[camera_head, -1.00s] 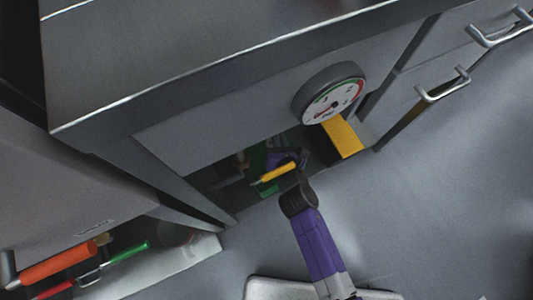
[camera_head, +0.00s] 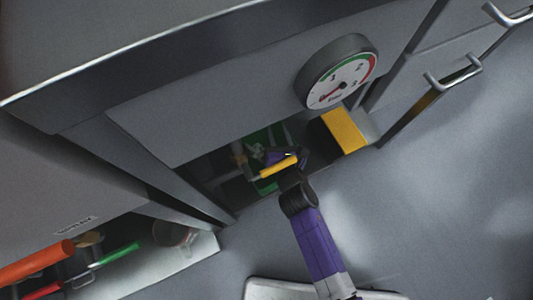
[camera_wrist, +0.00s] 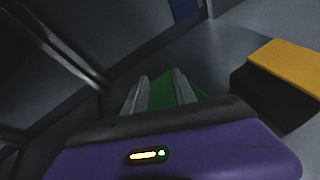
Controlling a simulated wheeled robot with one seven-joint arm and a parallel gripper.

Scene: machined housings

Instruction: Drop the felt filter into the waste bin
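My gripper (camera_head: 255,148) reaches into the dark recess under the grey bench, with its purple wrist partly hidden by the arm. In the wrist view its two grey fingers (camera_wrist: 160,90) stand apart, and I see nothing held between them. A green thing (camera_wrist: 160,88) lies beyond and around the fingers. It also shows in the head view as a green patch (camera_head: 264,186) in the recess. I cannot tell whether this green thing is the waste bin. I cannot make out the felt filter in either view.
A yellow-topped dark block (camera_head: 344,130) stands right of my gripper, also in the wrist view (camera_wrist: 288,66). A round gauge (camera_head: 340,80) sits on the bench front above. Orange, red and green-handled tools (camera_head: 120,254) lie in a light tray at lower left. Floor at right is clear.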

